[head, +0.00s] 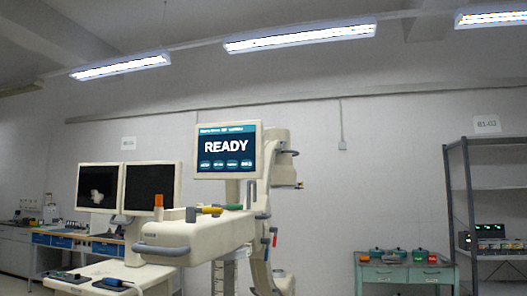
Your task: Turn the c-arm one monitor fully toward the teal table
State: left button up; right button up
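The c-arm monitor (226,168) shows a lit blue screen reading READY and stands on a post above the cream c-arm cart (185,232), left of centre. Its screen faces roughly toward me; its right edge looks slightly taller than its left. The c-arm's curved arm (276,160) rises just behind and right of the monitor. Neither of my grippers is in view.
A second cream cart with two dark screens (98,188) stands left of the c-arm cart. A dark metal shelf (458,185) with small devices is at the far right. A workbench (75,240) stands far left.

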aim_at(233, 153)
jog(key=u, duration=0.35)
jog(key=i+l+u, duration=0.15)
jog(key=l+u, duration=0.15)
jog(key=u, duration=0.15)
jog(key=i+l+u, duration=0.1)
jog(key=l+u, duration=0.55)
jog(key=u, duration=0.2)
jog(key=l+u, duration=0.4)
